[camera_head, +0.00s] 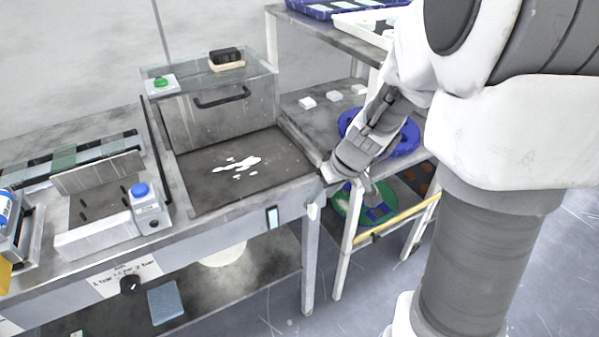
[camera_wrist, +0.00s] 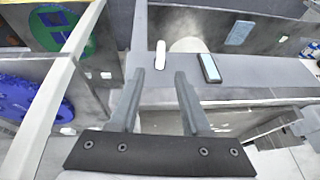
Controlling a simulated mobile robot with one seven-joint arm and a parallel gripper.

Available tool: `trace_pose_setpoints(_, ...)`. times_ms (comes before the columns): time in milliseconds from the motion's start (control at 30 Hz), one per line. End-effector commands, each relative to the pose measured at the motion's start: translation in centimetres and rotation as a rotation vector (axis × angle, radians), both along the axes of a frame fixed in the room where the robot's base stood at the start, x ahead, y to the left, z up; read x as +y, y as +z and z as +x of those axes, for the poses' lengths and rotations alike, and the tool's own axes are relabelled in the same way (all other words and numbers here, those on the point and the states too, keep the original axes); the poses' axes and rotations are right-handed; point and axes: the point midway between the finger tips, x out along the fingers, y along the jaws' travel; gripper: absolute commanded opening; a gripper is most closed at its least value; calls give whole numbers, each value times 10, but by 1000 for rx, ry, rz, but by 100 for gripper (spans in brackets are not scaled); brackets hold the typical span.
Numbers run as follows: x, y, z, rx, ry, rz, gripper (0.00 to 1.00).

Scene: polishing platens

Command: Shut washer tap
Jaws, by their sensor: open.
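A small white upright lever (camera_wrist: 160,54), which looks like the washer tap, sits on the bench's grey front panel in the wrist view. My gripper (camera_wrist: 160,75) is open, its two fingers pointing at the panel with the lever lined up between and just beyond the tips. I cannot tell whether the fingers touch the panel. In the head view my gripper (camera_head: 317,188) is at the bench's front right corner and hides the lever.
A light blue panel (camera_head: 272,217) is on the bench front beside the lever. The rack to the right holds a blue platen (camera_head: 407,138) and a green platen (camera_head: 346,204). A black knob (camera_head: 131,284) is at the front left. A white bowl (camera_head: 222,256) sits below.

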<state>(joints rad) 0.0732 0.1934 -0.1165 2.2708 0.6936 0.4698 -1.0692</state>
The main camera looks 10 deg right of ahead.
Motion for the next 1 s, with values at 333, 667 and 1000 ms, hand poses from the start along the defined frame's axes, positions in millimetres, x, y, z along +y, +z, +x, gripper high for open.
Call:
trace_pose_setpoints(333,13,-57,20,2,2,0,48)
trace_pose_setpoints(667,15,-64,24,-1,0,-1,48)
trace_pose_setpoints(1000,15,-64,23,0,1,0,6)
